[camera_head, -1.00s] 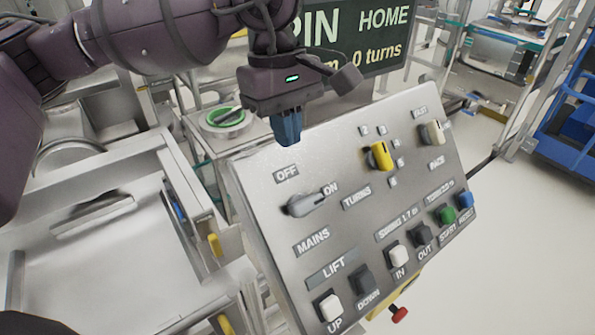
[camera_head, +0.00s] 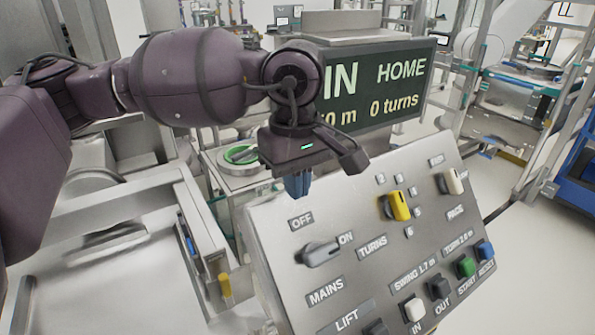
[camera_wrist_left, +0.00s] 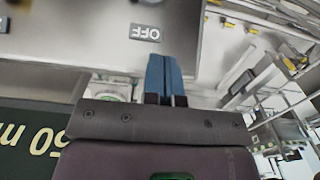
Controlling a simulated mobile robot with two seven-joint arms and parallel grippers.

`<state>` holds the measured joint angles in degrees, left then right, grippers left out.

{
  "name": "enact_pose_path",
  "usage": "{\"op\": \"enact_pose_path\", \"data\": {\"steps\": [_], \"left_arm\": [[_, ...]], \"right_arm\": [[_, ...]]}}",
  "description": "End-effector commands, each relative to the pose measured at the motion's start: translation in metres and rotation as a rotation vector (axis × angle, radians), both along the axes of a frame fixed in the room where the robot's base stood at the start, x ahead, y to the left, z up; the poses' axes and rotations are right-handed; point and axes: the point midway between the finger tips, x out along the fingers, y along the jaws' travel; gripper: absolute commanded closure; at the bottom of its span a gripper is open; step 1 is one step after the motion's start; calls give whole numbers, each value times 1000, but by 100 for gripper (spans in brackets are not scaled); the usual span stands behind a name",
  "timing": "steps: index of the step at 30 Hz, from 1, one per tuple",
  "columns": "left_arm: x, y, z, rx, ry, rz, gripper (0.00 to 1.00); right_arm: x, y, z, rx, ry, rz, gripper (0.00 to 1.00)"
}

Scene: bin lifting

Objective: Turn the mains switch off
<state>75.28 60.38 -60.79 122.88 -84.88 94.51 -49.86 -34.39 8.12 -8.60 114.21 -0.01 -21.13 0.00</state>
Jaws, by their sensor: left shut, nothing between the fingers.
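The mains switch (camera_head: 320,252) is a grey rotary knob on the sloping metal control panel (camera_head: 350,215). Its handle points right, toward the ON label (camera_head: 346,237); the OFF label (camera_head: 301,221) is above and to its left. My left gripper (camera_head: 297,186) has blue fingers, shut and empty, above the panel's top edge near the OFF label, apart from the switch. In the left wrist view the shut fingers (camera_wrist_left: 163,75) point toward the OFF label (camera_wrist_left: 145,33). The knob is not clearly visible there. My right gripper is not in view.
The panel also carries a yellow turns selector (camera_head: 397,206), a white pace knob (camera_head: 451,182) and several push buttons, including green START (camera_head: 466,267) and blue RESET (camera_head: 486,250). A dark display (camera_head: 375,85) reading HOME and 0 turns stands behind the arm.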

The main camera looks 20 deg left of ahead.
Motion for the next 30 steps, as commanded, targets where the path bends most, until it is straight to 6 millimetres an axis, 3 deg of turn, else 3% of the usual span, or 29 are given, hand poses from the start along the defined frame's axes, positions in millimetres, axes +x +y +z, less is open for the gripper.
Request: {"op": "enact_pose_path", "data": {"steps": [9, 15, 30], "left_arm": [[-1, 0, -56, 0, 4, -1, 100], [-11, -14, -76, -1, 2, -4, 100], [-17, -21, -89, -1, 1, -1, 100]], "right_arm": [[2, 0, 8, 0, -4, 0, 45], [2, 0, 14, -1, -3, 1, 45], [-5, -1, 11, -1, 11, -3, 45]]}}
